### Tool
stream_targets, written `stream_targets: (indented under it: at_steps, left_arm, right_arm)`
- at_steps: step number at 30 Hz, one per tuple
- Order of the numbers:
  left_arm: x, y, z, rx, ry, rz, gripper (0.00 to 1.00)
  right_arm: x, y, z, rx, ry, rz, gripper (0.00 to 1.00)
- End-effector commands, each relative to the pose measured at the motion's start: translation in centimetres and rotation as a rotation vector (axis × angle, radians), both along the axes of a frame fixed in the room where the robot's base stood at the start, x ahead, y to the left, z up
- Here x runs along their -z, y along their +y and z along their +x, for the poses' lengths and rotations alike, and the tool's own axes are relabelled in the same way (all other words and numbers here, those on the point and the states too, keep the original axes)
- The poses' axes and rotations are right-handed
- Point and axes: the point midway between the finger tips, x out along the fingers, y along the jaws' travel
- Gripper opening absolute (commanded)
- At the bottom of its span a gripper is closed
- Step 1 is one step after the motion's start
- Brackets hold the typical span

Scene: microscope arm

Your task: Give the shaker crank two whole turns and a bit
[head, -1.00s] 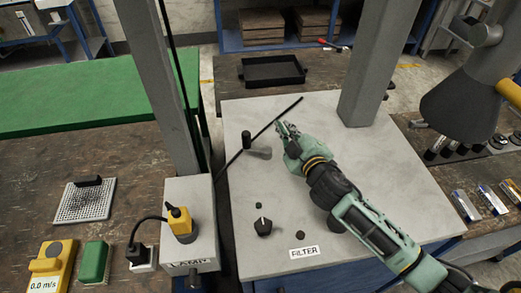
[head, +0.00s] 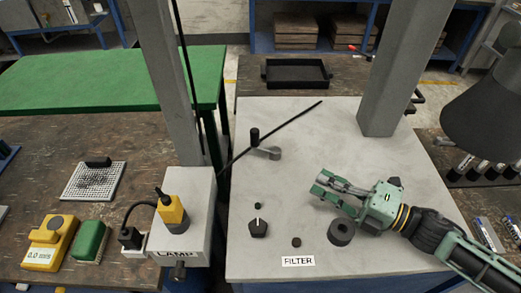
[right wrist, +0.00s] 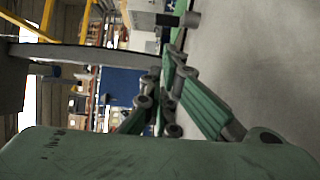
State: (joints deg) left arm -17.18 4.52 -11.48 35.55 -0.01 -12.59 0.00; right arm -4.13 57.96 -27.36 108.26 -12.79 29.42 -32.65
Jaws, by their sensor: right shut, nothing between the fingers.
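The crank is a short grey arm (head: 264,153) lying on the pale grey bench top, with an upright black knob (head: 254,136) at its far left end. Its other end is a round grey hub at the right. My right gripper (head: 319,183) is shut and empty, to the right of and nearer than the crank, apart from it, its fingers pointing left. In the right wrist view, the green fingers (right wrist: 168,108) converge. A small black and grey part shows beyond them; I cannot tell for certain whether it is the crank. My left gripper is out of view.
A thin black rod (head: 300,113) slants behind the crank. A dark round knob (head: 341,232) stands below my right gripper. A black pointer knob (head: 258,228) and the FILTER label (head: 298,260) are at the front. The lamp box (head: 195,240) and a grey column (head: 393,80) flank the top.

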Motion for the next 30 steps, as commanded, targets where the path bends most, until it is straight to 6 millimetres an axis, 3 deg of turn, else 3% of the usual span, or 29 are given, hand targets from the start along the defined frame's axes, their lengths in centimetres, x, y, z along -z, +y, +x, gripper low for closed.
stream_targets:
  at_steps: [21, 30]
  left_arm:
    - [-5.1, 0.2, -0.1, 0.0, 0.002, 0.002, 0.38]
    - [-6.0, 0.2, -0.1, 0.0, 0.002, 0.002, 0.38]
  right_arm:
    - [-0.5, 12.2, 8.2, 0.001, 0.001, 0.003, 0.0]
    - [-0.2, 15.2, 10.1, 0.001, 0.001, 0.001, 0.0]
